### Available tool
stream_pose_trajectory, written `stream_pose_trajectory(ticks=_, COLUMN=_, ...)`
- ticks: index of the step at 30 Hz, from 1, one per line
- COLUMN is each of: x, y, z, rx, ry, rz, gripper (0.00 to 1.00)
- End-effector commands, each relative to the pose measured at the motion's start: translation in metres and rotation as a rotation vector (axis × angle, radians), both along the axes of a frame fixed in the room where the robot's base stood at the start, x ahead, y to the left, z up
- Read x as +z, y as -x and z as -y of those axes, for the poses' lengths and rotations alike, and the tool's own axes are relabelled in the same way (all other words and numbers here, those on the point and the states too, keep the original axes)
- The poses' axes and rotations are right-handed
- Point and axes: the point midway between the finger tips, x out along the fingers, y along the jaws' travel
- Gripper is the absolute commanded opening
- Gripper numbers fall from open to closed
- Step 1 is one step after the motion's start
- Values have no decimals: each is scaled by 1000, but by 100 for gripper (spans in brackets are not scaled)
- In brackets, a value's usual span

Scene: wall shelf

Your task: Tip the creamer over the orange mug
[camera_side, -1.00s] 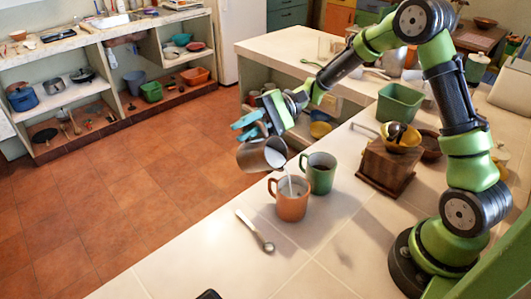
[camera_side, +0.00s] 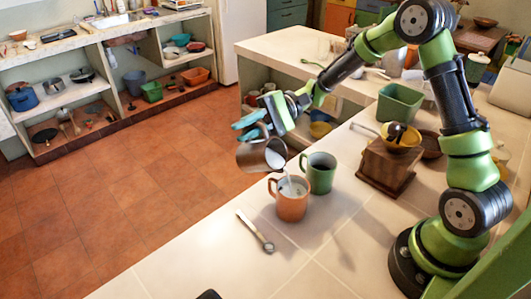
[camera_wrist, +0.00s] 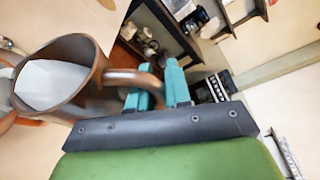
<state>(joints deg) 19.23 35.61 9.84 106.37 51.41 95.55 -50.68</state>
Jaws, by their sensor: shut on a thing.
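The creamer (camera_side: 254,157), a brown metallic jug, is held tilted above and to the left of the orange mug (camera_side: 291,207). My gripper (camera_side: 250,126), with teal fingers, is shut on the creamer's handle. A thin white stream shows between the creamer's lip and the mug, and white liquid shows inside the mug. The mug stands upright on the counter. In the wrist view the creamer (camera_wrist: 88,92) lies left of my gripper (camera_wrist: 158,92), with white liquid in it. Part of the orange mug (camera_wrist: 6,118) shows behind it at the left edge.
A green mug (camera_side: 320,176) stands close behind and right of the orange mug. A spoon (camera_side: 255,232) lies in front on the tiled counter (camera_side: 200,262). The counter's left edge drops to the floor.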

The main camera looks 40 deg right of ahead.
Motion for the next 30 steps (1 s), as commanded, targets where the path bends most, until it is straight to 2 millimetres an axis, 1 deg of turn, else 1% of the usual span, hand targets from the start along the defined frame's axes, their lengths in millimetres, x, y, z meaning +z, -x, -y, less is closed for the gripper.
stream_pose_trajectory(ticks=23, x=1, y=2, z=0, rx=-2, ry=-11, rz=29, gripper=0)
stream_pose_trajectory(ticks=25, x=1, y=-3, z=-1, rx=2, ry=0, rz=-22, gripper=0)
stream_pose_trajectory(ticks=28, x=0, y=-12, z=-3, rx=9, ry=34, rz=-192, gripper=0)
stream_pose_trajectory(ticks=29, x=-4, y=-15, z=-4, rx=10, ry=44, rz=-248, gripper=0)
stream_pose_trajectory(ticks=30, x=-16, y=-20, z=-5, rx=14, ry=57, rz=-326, gripper=0)
